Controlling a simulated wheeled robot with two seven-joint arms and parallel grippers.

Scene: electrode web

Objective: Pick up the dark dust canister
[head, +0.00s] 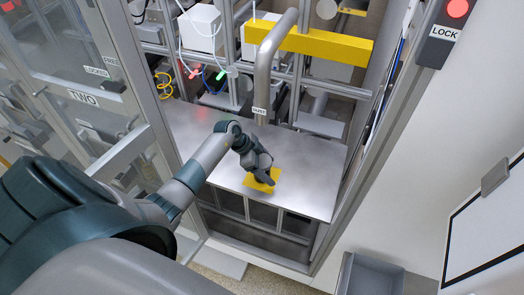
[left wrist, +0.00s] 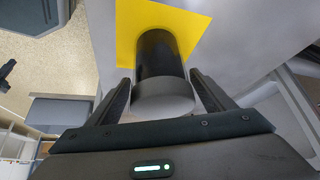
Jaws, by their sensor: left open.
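The dark dust canister (left wrist: 160,62) stands on a yellow square mat (left wrist: 194,24) in the left wrist view; its grey end (left wrist: 163,100) faces the camera. My left gripper (left wrist: 160,88) is open, with one finger on each side of the canister. I cannot tell whether the fingers touch it. In the head view my left gripper (head: 262,179) is over the yellow mat (head: 262,188) on the metal table, and it mostly hides the canister. My right gripper is not in view.
The metal table (head: 312,165) has free room around the mat. A grey pipe labelled DUST (head: 264,75) comes down at the table's back. A yellow beam (head: 320,43) crosses behind it. A framed glass door (head: 90,60) is at left, and a grey bin (head: 370,275) is at lower right.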

